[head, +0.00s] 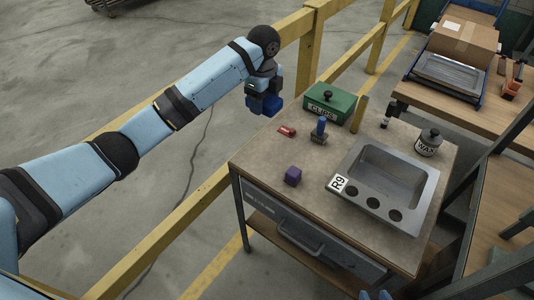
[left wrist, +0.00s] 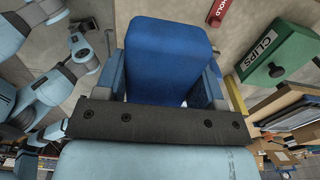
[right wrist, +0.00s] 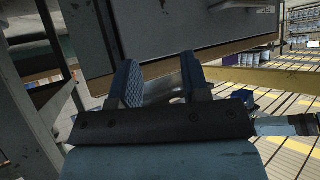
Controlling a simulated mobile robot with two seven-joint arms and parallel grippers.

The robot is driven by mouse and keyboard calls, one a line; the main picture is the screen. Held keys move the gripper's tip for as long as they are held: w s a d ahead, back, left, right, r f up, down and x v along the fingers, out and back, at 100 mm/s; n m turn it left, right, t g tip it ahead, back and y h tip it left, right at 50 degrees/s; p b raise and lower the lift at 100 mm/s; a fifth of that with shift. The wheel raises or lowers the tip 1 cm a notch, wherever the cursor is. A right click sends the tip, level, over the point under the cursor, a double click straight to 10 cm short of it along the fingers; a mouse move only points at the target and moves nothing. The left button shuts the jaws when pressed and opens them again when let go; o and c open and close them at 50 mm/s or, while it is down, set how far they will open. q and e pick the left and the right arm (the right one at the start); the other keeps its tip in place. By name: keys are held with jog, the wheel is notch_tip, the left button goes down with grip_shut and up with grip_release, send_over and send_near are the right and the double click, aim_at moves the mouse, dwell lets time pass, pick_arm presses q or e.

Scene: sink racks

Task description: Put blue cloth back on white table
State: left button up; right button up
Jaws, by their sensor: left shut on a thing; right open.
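A smooth blue block-shaped thing (left wrist: 168,48) fills the space between my left gripper's fingers in the left wrist view; I cannot tell whether it is the folded blue cloth. My left gripper (head: 264,104) is shut on it in the head view, in the air just beyond the table's far left edge. No loose cloth shows elsewhere. No clearly white table shows; the near workbench (head: 262,158) has a tan top and grey frame. My right gripper (right wrist: 163,80) is open and empty, low in front of the bench's grey drawer (right wrist: 170,35).
On the bench are a green CLIPS box (head: 330,104), a red piece (head: 287,131), a blue-handled tool (head: 319,131), a purple cube (head: 292,177), a metal R9 tray (head: 402,160) and a WAX jar (head: 428,142). A yellow rail (head: 185,226) runs along the left. The bench's left corner is clear.

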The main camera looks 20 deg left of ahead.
pick_arm(q)
send_over(264, 155)
notch_tip(264, 155, down, 15)
jog(key=shift+w+r, duration=0.1)
jog(key=shift+r, duration=0.05)
notch_tip(264, 155, down, 5)
jog(key=shift+r+b, duration=0.1)
jog(key=shift+b, duration=0.2)
jog(key=o, duration=0.9)
